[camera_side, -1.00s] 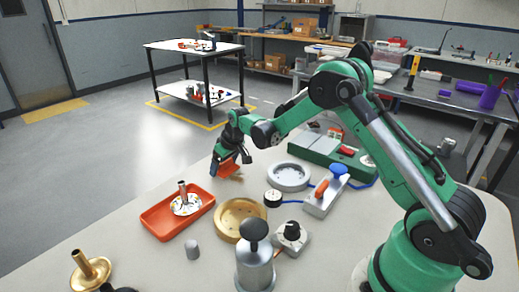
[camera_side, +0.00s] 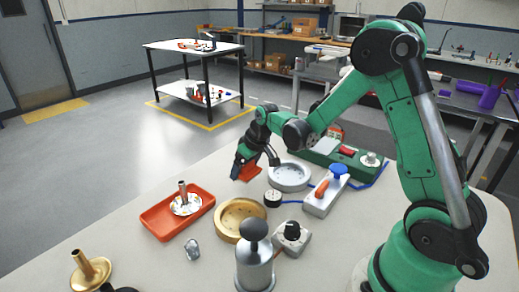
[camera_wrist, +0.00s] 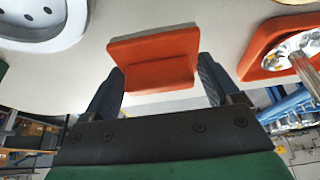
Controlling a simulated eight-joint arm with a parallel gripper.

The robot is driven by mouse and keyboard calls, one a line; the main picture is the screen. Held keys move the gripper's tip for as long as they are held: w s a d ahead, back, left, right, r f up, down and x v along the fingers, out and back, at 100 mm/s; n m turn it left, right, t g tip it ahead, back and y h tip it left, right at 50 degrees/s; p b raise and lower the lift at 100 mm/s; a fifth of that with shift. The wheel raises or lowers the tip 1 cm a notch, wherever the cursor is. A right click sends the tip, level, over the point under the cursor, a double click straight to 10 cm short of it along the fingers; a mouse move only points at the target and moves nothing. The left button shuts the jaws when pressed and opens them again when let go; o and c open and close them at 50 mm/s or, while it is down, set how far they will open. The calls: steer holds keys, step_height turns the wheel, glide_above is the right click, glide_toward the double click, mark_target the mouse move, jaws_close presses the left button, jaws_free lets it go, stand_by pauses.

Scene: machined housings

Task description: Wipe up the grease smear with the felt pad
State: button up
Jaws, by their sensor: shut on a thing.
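My gripper (camera_side: 244,168) is shut on the felt pad (camera_side: 249,173), an orange block, above the pale tabletop left of the grey round housing. In the wrist view the pad (camera_wrist: 152,49) sits between the two dark fingers of my gripper (camera_wrist: 160,77), gripped by its raised orange handle, with a grey layer along its far edge. The pad looks tilted in the side view. I cannot tell whether it touches the table. I cannot make out a grease smear in either current view.
A grey round housing (camera_side: 289,177) and small black dial (camera_side: 272,198) are close to the pad. An orange tray (camera_side: 157,222) holds a white dish with a metal post. A brass ring (camera_side: 228,232) and small grey cylinder (camera_side: 192,249) lie nearer. Bare table separates pad and tray.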

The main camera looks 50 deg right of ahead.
steer(key=shift+r, duration=2.85)
